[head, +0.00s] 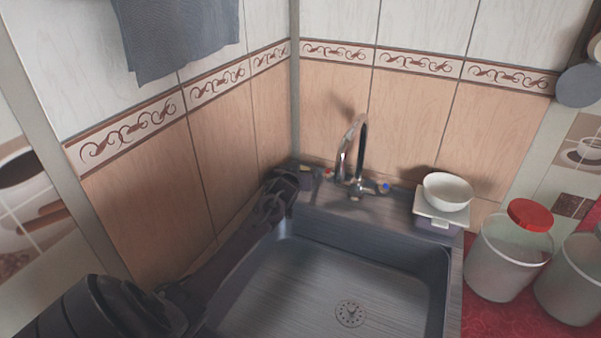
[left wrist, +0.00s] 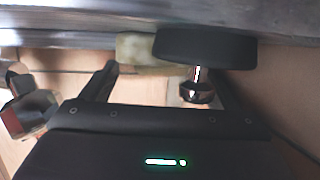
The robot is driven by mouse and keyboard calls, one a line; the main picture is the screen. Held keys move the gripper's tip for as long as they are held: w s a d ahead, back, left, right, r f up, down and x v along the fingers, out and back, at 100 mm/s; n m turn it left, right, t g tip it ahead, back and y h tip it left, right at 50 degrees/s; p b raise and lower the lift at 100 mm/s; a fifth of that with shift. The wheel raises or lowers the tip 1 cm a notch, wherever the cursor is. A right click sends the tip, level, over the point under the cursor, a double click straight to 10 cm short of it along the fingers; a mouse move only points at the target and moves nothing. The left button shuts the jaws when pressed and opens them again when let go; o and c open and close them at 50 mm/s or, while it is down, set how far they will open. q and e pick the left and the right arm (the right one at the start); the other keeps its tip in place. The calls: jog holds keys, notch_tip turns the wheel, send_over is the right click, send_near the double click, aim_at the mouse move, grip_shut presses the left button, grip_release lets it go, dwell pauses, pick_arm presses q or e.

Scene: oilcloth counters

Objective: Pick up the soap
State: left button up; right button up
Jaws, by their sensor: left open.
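A pale greenish block, apparently the soap (left wrist: 140,50), shows in the left wrist view just beyond my left gripper's fingers. It lies against a grey metal edge, and a dark object covers part of it. My left gripper (head: 290,180) is at the back left corner of the sink in the head view. In the left wrist view its fingers (left wrist: 162,74) are apart, with no grip on the soap. My right gripper is not in view.
A dark, flat-ended object with a chrome knob (left wrist: 197,92) is close to the right finger. The faucet (head: 355,160) stands right of the gripper. A white bowl (head: 447,190) sits on a scale at the sink's right. The sink basin (head: 300,285) is empty.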

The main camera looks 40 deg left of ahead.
pick_arm(q)
jog(key=c, duration=1.1)
jog(key=shift+c, duration=0.4)
jog(key=shift+r, duration=0.15)
